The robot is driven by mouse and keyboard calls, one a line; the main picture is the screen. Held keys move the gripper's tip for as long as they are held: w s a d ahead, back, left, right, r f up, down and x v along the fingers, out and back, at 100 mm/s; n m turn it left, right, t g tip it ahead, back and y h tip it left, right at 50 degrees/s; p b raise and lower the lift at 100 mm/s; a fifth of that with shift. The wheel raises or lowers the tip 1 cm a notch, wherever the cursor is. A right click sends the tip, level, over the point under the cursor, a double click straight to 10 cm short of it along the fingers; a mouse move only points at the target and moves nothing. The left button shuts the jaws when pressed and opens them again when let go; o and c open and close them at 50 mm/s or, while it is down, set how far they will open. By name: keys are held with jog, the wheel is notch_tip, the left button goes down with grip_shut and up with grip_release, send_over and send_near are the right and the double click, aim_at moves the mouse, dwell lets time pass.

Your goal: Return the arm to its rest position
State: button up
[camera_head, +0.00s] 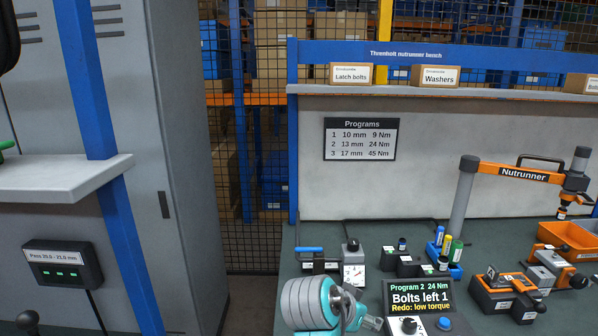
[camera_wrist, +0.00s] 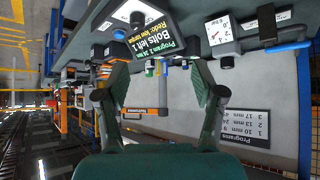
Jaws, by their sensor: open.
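My arm's grey and teal end shows at the bottom centre of the head view, in front of the nutrunner bench (camera_head: 320,210). My gripper (camera_head: 372,322) is small and partly cut off there, just left of the program display (camera_head: 418,297). In the wrist view, my gripper (camera_wrist: 157,72) has its two dark green fingers spread wide with nothing between them. The wrist view is upside down, and the display (camera_wrist: 137,30) appears beyond the fingers at the top. No contact between the gripper and the bench can be made out.
The display reads "Program 2 24 Nm, Bolts left 1, Redo: low torque". A small gauge (camera_head: 354,277) stands close to my arm. The nutrunner arm (camera_head: 520,173), an orange-black fixture (camera_head: 505,297) and orange bins (camera_head: 568,240) are to the right. A grey cabinet (camera_head: 100,170) is left.

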jog(key=s+d+f+n+t+y, duration=0.1)
jog(key=s+d+f+n+t, duration=0.15)
jog(key=s+f, duration=0.55)
jog(key=s+d+f+n+t+y, duration=0.1)
jog(key=s+d+f+n+y, duration=0.2)
jog(key=f, duration=1)
jog(key=s+f+n+t+y, duration=0.1)
jog(key=s+f+n+t, duration=0.2)
jog(key=s, duration=1.2)
jog(key=s+r+t, duration=0.1)
jog(key=s+r, duration=0.4)
jog(key=s, duration=0.6)
jog(key=s+r+y, duration=0.1)
jog(key=s+r, duration=0.4)
jog(key=s, duration=0.5)
jog(key=shift+s+r+t, duration=0.2)
jog(key=shift+s+t, duration=0.15)
